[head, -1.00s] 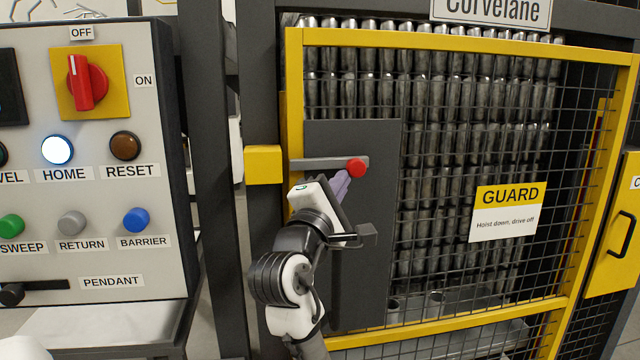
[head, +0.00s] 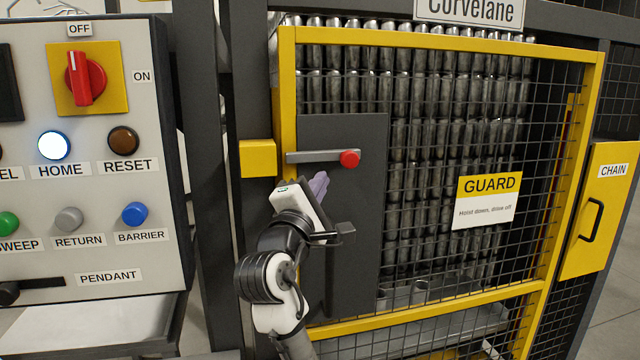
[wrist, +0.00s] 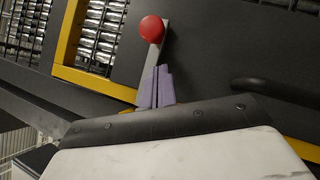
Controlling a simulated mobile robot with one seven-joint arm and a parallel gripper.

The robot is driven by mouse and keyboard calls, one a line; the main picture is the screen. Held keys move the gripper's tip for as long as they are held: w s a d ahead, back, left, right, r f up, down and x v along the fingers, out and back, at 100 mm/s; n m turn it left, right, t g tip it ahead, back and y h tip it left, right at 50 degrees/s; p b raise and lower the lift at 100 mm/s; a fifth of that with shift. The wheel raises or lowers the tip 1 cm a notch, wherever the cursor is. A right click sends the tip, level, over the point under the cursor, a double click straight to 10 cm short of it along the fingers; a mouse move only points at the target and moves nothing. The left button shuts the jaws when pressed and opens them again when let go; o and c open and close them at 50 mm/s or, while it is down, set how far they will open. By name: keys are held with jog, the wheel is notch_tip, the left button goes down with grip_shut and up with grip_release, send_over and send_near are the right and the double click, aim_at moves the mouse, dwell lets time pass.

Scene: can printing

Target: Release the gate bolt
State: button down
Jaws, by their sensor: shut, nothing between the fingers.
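The gate bolt is a grey bar (head: 318,156) with a red knob (head: 349,159) at its right end. It lies level on the dark plate (head: 350,230) of the yellow-framed mesh gate (head: 440,42). The bar's left end reaches toward a yellow block (head: 257,158) on the post. My gripper (head: 319,184) is just below the bar and left of the knob, its purple fingers shut and empty. In the wrist view, the closed fingers (wrist: 156,88) overlap the bar, with the red knob (wrist: 152,29) beyond their tips. I cannot tell whether they touch the bar.
A control panel (head: 100,190) with a red switch (head: 86,78) and several buttons stands at left. A dark post (head: 208,200) separates it from the gate. A yellow chain cover (head: 600,210) is at right. Stacked cans (head: 450,120) fill the space behind the mesh.

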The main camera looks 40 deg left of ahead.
jog(key=b+v, duration=0.3)
jog(key=v, duration=0.7)
jog(key=shift+s+f, duration=0.15)
jog(key=shift+f, duration=0.05)
jog(key=shift+a, duration=0.15)
